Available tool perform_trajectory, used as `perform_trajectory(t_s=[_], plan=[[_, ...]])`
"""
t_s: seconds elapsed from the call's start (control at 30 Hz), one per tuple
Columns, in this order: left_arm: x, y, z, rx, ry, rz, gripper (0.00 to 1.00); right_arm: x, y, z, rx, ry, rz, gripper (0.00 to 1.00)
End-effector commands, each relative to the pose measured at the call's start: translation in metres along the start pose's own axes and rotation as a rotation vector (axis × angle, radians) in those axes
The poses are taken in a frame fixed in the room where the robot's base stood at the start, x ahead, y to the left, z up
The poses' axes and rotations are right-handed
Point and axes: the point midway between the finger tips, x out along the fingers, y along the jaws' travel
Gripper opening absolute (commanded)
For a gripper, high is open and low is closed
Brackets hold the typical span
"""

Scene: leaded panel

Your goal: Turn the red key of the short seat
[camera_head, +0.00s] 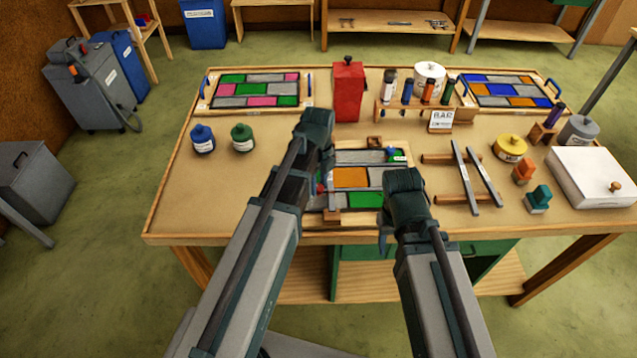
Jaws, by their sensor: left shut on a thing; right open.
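The leaded panel in work (351,177) lies at the front middle of the table, with green, orange and grey panes between dark strips. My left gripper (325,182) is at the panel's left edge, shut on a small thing. A bit of red shows at its tips, which looks like the red key (319,188); most of it is hidden by the gripper, and I cannot tell how far it is turned. My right gripper (403,190) is open over the panel's right side and hides that edge. A small blue and green piece (393,155) shows at the panel's top right corner.
A red box (348,92) and a wooden rack (411,112) are behind the panel. Pots, metal bars (478,175) and a white box (594,177) fill the right. The front left tabletop is clear.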

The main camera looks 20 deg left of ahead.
Motion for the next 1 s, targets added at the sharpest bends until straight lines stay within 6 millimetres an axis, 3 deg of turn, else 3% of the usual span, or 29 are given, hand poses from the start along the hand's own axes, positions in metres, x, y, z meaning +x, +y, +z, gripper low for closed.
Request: perform_trajectory(t_s=[0.3,0.8,0.83,1.0], plan=[[0.0001,0.0002,-0.0001,0.095,0.000,0.000,0.00,0.0001,0.0000,0.0000,0.000,0.000,0.000,0.50],[0.0001,0.0002,-0.0001,0.110,0.000,0.000,0.00,0.0001,0.0000,0.0000,0.000,0.000,0.000,0.50],[0.0001,0.0002,-0.0001,0.110,0.000,0.000,0.41,0.0001,0.0000,0.0000,0.000,0.000,0.000,0.50],[0.0001,0.0001,-0.0001,0.110,0.000,0.000,0.69,0.0001,0.0000,0.0000,0.000,0.000,0.000,0.50]])
